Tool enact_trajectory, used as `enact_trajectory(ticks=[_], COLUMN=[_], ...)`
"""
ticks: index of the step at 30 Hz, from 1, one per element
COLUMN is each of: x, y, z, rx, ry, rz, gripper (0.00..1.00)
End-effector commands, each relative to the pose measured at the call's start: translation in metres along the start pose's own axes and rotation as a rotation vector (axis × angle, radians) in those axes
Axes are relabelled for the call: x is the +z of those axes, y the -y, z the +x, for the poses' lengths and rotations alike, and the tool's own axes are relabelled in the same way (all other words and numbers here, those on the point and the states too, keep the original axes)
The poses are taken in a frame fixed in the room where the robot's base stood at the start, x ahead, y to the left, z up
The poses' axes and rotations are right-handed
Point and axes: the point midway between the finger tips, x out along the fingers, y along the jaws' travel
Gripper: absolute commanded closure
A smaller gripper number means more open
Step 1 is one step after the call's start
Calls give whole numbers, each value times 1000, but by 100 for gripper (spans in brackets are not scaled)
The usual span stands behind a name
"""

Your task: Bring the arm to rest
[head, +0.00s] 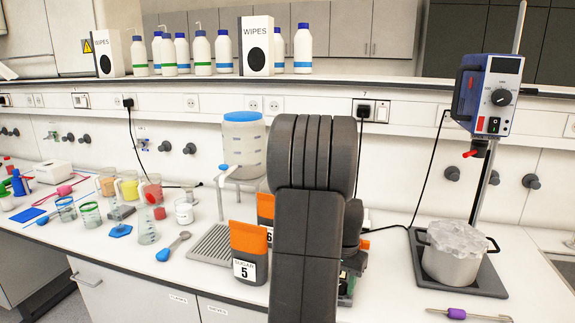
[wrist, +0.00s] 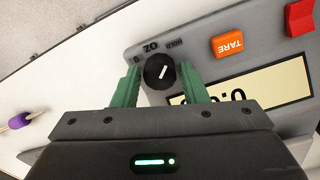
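In the wrist view my gripper (wrist: 160,74) has its two green fingers apart, one on each side of a black knob (wrist: 159,71) with a white pointer mark. A narrow gap shows between each finger and the knob, and nothing is held. The knob is on the grey panel of a scale (wrist: 210,60). In the head view my dark arm (head: 307,220) is bent over the counter, and it hides most of the gripper and the scale behind it.
Orange-topped sugar pouch 5 (head: 248,252) stands close left of my arm. A foil-covered pot (head: 455,255) and a purple-handled tool (head: 457,314) are at right. An orange TARE button (wrist: 229,43) and red switch (wrist: 300,18) adjoin the knob.

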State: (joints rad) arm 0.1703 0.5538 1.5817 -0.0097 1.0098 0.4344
Motion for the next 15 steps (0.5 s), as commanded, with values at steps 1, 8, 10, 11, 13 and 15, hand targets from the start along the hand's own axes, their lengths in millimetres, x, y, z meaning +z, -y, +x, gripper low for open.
enact_trajectory(ticks=[1,8,10,11,13,15], x=[0,-1,-1,-1,-1,-1], y=[0,0,0,0,1,1], z=[0,-10,-19,-24,-37,-52], rx=[0,-1,-1,-2,-3,-3], ry=[0,-3,-3,-5,-6,-6], rz=[0,9,10,10,10,10], gripper=[60,60,60,60,60,60])
